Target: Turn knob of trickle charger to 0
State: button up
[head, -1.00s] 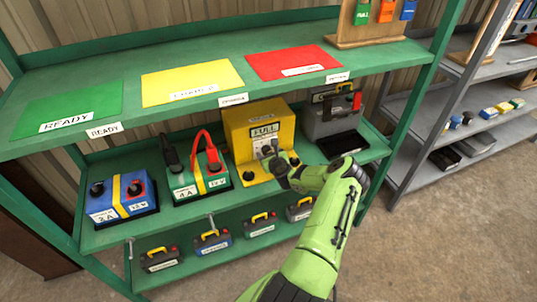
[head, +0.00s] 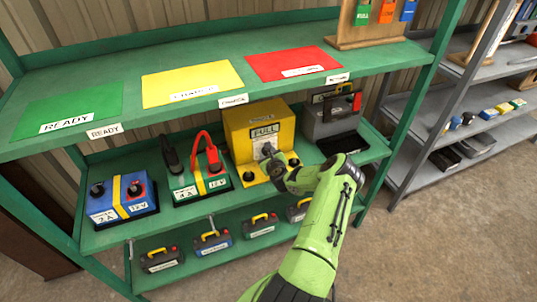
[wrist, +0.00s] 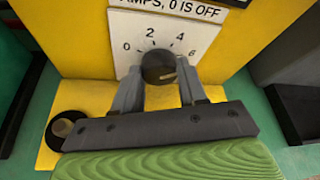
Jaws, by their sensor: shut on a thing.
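The trickle charger appears to be the yellow box (head: 288,125) with a "FULL" sign, on the middle shelf. In the wrist view its white dial plate (wrist: 205,25) reads "AMPS, 0 IS OFF", with 0 at left, 2 and 4 above and 6 at right. The black knob (wrist: 158,66) sits in the dial's middle. A pale mark on the knob points to the right, roughly toward the 6 side. My gripper (head: 268,152) is at the box's front; in the wrist view its two fingers (wrist: 160,85) are shut on the knob from both sides.
A grey device (head: 332,122) stands to the right. The green upper shelf (head: 130,75) overhangs them. Several batteries (head: 215,243) sit below.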

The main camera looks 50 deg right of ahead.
jog(key=n+h, duration=0.2)
jog(key=shift+a+f+n+g+b, duration=0.15)
jog(key=shift+n+g+b, duration=0.15)
jog(key=shift+b, duration=0.1)
jog(key=n+b, duration=0.1)
jog(key=n+h+b, duration=0.1)
jog(key=shift+w+f+n, duration=0.1)
jog(key=shift+f+n, duration=0.1)
jog(key=shift+n, duration=0.1)
jog(key=n+h+b, duration=0.1)
jog(key=n+b, duration=0.1)
jog(key=b, duration=0.1)
jog(key=shift+f+n+h+b, duration=0.1)
jog(key=shift+n+h+b, duration=0.2)
jog(key=shift+n, duration=0.1)
jog(key=n+h+b, duration=0.1)
jog(key=n+b, duration=0.1)
jog(key=b, duration=0.1)
jog(key=shift+n, duration=0.3)
jog(key=o, duration=1.1)
jog(key=shift+c, duration=0.2)
jog(key=shift+a, duration=0.1)
